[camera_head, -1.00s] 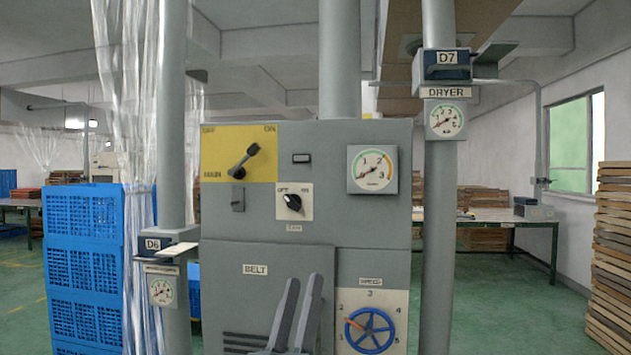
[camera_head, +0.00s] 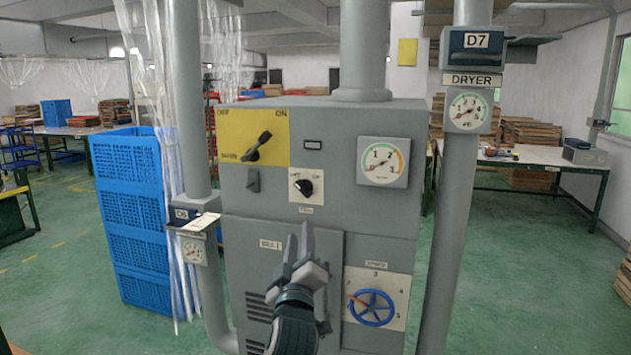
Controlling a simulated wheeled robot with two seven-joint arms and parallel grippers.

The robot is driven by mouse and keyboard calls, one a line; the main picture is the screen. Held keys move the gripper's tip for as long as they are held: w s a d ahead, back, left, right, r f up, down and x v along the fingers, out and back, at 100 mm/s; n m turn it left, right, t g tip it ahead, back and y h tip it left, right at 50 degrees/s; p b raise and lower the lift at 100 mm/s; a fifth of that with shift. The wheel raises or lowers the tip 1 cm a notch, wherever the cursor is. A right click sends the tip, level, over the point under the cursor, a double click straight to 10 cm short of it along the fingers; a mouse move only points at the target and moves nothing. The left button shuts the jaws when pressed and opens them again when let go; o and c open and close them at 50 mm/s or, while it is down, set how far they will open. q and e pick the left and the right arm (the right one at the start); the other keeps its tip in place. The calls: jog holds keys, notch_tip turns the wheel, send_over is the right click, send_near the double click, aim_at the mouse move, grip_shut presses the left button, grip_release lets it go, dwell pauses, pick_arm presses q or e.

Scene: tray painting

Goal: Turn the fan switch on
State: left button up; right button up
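The fan switch (camera_head: 304,187) is a small black knob with a white pointer line on a white plate on the grey machine front. The plate has OFF and ON lettering, with a blurred label under it. The knob's pointer is tilted toward the upper left, the OFF side. My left gripper (camera_head: 299,238) points up in front of the lower panel, below the switch in the picture and apart from it. Its two fingers show a narrow gap with nothing between them. My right gripper is not in view.
The grey machine (camera_head: 395,225) also has a yellow-plated lever switch (camera_head: 258,147), a round gauge (camera_head: 383,162) and a blue handwheel (camera_head: 371,307). A dryer pipe (camera_head: 455,230) stands at right. Stacked blue crates (camera_head: 128,215) stand at left.

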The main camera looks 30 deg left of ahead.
pick_arm(q)
jog(key=shift+a+f, duration=0.1)
jog(key=shift+a, duration=0.05)
jog(key=p, duration=0.6)
send_near(303, 192)
jog(key=x, duration=0.8)
jog(key=shift+w, duration=0.1)
jog(key=shift+w+a, duration=0.3)
jog(key=shift+w, duration=0.2)
grip_shut()
